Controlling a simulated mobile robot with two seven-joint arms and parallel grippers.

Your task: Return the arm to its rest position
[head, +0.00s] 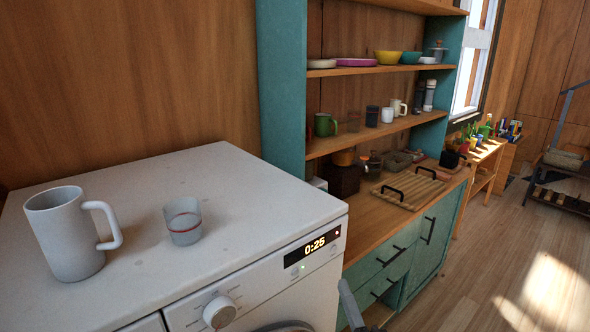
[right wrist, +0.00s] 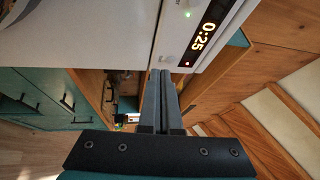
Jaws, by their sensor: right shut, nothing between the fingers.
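My right gripper (head: 346,292) shows only as a grey finger end at the bottom edge of the head view, in front of the washing machine's (head: 322,296) right side. In the right wrist view its two long grey fingers (right wrist: 161,76) lie together with nothing between them. They appear close to the machine's front panel, beside the lit display; I cannot tell whether they touch it. The rest of the right arm is hidden in the head view. My left gripper is not in view.
On the machine's white top stand a white mug (head: 70,232) and a small clear cup (head: 183,221). The display (head: 312,246) reads 0:25. A teal cabinet (head: 425,245) with black handles and laden shelves (head: 375,70) stands to the right. Open wooden floor (head: 500,270) lies at the right.

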